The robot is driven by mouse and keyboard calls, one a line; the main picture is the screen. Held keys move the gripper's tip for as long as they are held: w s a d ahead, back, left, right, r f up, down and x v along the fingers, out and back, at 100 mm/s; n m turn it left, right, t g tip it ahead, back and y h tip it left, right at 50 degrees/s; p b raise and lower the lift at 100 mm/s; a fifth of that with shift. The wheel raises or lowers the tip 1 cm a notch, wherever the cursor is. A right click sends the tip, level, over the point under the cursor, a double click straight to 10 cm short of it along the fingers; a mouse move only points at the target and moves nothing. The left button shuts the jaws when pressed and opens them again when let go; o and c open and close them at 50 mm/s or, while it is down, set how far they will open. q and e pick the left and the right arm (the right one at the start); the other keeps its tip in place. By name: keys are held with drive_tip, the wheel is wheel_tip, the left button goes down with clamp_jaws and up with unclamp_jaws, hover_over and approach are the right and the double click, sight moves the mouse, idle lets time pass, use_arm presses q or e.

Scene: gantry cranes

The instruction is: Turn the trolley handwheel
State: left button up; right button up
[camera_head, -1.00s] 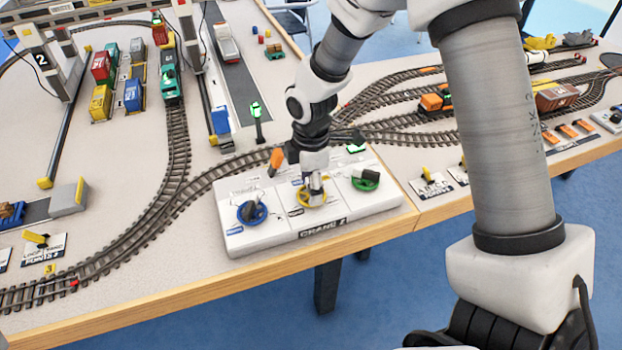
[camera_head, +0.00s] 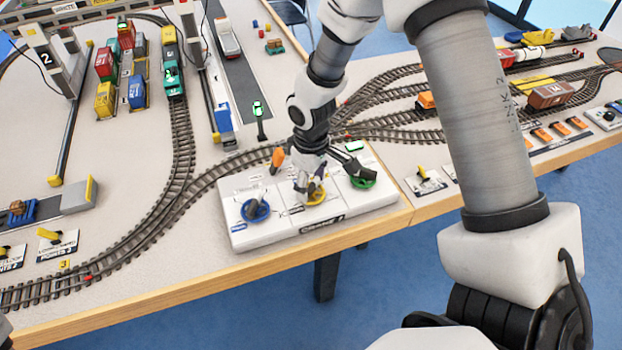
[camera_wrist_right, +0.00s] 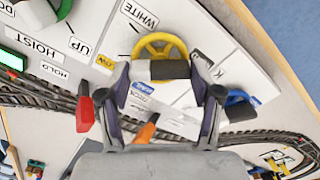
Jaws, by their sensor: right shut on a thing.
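The yellow handwheel (camera_head: 316,196) is the middle one of three wheels on the white control panel (camera_head: 236,185). It also shows at the top of the right wrist view (camera_wrist_right: 152,42). My right gripper (camera_head: 306,190) comes down onto it from above. In the wrist view its two fingers (camera_wrist_right: 165,72) are shut on the wheel's dark grey grip, one on each side. The gripper hides part of the wheel in the head view. I cannot read which wheel is labelled trolley.
A blue wheel (camera_head: 256,211) lies left of the yellow one and a green wheel (camera_head: 364,180) right of it. An orange lever (camera_head: 278,158) stands close to my right gripper. Tracks run behind the panel; the table's front edge (camera_head: 262,259) is close in front.

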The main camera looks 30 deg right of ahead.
sight(311, 185)
drive_tip(key=shift+s+f+m, duration=0.1)
drive_tip(key=shift+s+m, duration=0.05)
drive_tip(key=shift+m, duration=0.25)
drive_tip(key=o, duration=1.1)
drive_tip(key=shift+o, duration=0.2)
drive_tip(key=shift+r, duration=0.4)
wheel_tip(311, 185, up, 11)
drive_tip(key=shift+r, duration=0.15)
